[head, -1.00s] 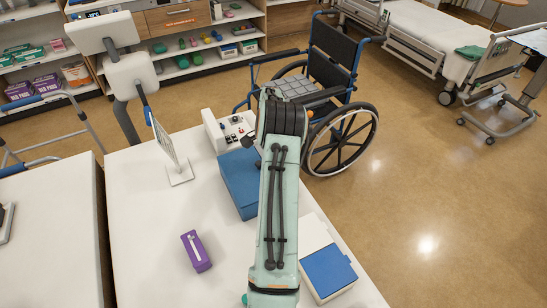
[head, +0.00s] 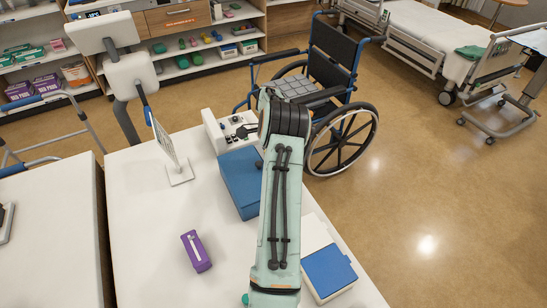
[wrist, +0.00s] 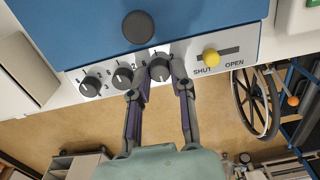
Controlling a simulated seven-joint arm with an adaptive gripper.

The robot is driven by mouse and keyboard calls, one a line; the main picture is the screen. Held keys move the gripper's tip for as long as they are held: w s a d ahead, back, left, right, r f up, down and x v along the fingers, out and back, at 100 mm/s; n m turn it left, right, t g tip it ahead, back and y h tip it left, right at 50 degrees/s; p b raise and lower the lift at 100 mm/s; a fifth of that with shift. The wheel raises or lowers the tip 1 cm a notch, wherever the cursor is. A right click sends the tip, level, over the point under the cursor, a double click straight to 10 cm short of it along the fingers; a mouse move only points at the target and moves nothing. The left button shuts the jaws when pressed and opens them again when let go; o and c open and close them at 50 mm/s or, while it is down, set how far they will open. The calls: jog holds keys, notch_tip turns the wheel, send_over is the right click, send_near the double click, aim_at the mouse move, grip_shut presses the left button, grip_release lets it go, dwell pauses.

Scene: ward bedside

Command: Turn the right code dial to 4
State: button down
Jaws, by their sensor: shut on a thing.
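The blue code box (head: 238,180) stands on the white table in the head view, its right side hidden behind my arm. In the wrist view its blue top (wrist: 210,22) carries a dark round knob (wrist: 138,27). Its pale front panel has three black dials in a row: the left dial (wrist: 91,85), the middle dial (wrist: 122,77) and the right dial (wrist: 159,69). My gripper (wrist: 160,76) has one finger on each side of the right dial and is shut on it. The fingers partly cover the nearby digits, so I cannot read its setting surely. In the head view my gripper is hidden.
A yellow slider knob (wrist: 211,57) marked SHUT and OPEN sits close right of the fingers. A wheelchair (head: 325,85) stands beyond the table. A white control unit (head: 228,128), a sign stand (head: 180,176), a purple case (head: 196,251) and a blue-topped white box (head: 328,272) share the table.

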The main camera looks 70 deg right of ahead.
jog(key=c, duration=1.2)
grip_release()
jog(key=shift+c, duration=0.2)
notch_tip(320, 180, up, 12)
